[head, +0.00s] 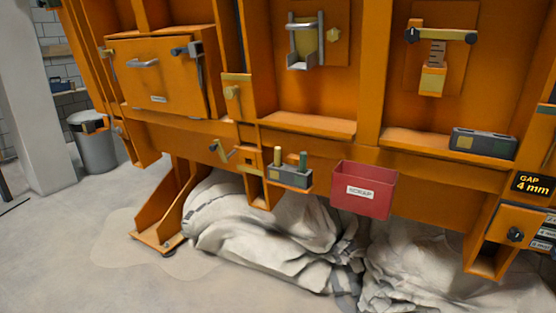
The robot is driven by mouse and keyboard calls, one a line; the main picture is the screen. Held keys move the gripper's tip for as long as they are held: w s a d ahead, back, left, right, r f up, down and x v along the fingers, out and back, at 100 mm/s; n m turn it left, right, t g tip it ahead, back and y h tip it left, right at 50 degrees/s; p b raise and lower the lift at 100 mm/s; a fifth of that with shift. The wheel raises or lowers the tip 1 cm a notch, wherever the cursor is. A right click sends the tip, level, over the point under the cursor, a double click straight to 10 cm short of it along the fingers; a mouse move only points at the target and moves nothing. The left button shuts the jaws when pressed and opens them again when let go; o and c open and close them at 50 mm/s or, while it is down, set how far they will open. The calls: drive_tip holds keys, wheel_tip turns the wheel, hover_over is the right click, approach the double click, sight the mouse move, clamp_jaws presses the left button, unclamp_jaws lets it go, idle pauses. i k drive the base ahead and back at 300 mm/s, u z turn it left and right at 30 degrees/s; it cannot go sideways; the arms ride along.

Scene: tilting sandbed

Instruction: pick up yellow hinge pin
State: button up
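A small grey holder (289,178) is fixed at the front of the orange frame, left of the red bin. A short yellow-tan pin (277,156) stands upright in its left side and looks like the yellow hinge pin. A green pin (303,158) stands upright beside it on the right, apart from it. The lower ends of both pins are hidden in the holder. My gripper is not in view.
A red bin (363,190) marked SCRAP hangs just right of the holder. A brass-coloured crank (221,151) juts out to its left. A grey block (484,143) sits on the right ledge. White crumpled sheets (260,230) lie below.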

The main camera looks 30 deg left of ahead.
sight(277, 149)
drive_tip(key=i, duration=0.95)
drive_tip(key=u, duration=0.15)
drive_tip(key=k, duration=0.25)
drive_tip(key=u, duration=3.1)
